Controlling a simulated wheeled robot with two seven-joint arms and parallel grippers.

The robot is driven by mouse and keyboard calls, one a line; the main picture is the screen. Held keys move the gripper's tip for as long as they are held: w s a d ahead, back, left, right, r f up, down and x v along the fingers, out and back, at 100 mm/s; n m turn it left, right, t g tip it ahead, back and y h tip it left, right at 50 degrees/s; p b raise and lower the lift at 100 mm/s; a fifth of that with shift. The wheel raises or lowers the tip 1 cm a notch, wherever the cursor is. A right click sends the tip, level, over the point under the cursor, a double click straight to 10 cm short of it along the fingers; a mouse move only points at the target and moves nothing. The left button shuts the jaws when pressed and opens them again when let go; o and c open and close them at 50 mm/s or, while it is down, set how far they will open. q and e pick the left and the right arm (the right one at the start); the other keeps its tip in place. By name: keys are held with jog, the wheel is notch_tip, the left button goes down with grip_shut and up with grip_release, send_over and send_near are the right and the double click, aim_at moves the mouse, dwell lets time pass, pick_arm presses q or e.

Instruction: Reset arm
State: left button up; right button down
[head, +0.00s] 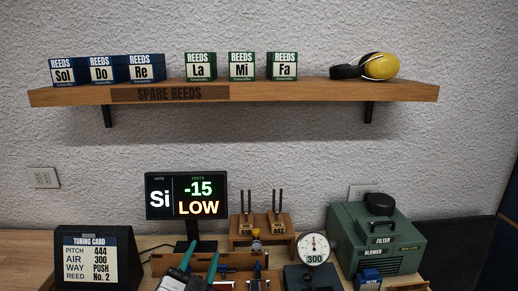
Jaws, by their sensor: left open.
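My left gripper (199,264) comes in at the bottom edge, left of centre, in the head view. Its two dark fingers with teal edges point up and stand apart, with nothing seen between them. They overlap the front of a wooden bench fixture (165,261) with small metal and blue parts. Whether they touch it I cannot tell. The rest of my left arm is hidden below the picture. My right gripper is not in view.
A display (187,196) reading "Si -15 LOW" stands behind the gripper. A tuning card (92,262) is at left. A fork rack (262,225), a gauge (314,249) and a green blower (382,240) are at right. A shelf (290,92) holds reed boxes and earmuffs.

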pick_arm(q)
jog(key=s+a+f+n+g+y, duration=0.2)
jog(key=s+a+f+g, duration=0.1)
jog(key=f, duration=0.3)
jog(key=s+a+f+n+g+y, duration=0.1)
jog(key=s+a+f+n+g, duration=0.15)
jog(key=f, duration=0.35)
jog(key=s+a+f+n+g, duration=0.15)
jog(key=s+f+g, duration=0.45)
jog(key=s, duration=0.6)
jog(key=s+a+f+n+g, duration=0.1)
jog(key=s+a+f+g, duration=0.1)
jog(key=s+f+g, duration=0.65)
notch_tip(320, 180, down, 28)
jog(key=s+f+t+b, duration=0.1)
jog(key=s+t+b, duration=0.15)
jog(key=b, duration=0.25)
jog(key=s+a+f+b, duration=0.1)
jog(key=s+f+b, duration=0.1)
jog(key=s+f, duration=0.6)
jog(key=s+a+f+g+b, duration=0.1)
jog(key=s+f+b, duration=0.1)
jog(key=s+f, duration=0.7)
notch_tip(320, 180, down, 4)
jog(key=shift+a+f+m+b, duration=0.15)
jog(key=shift+a+m+b, duration=0.2)
jog(key=shift+m, duration=0.05)
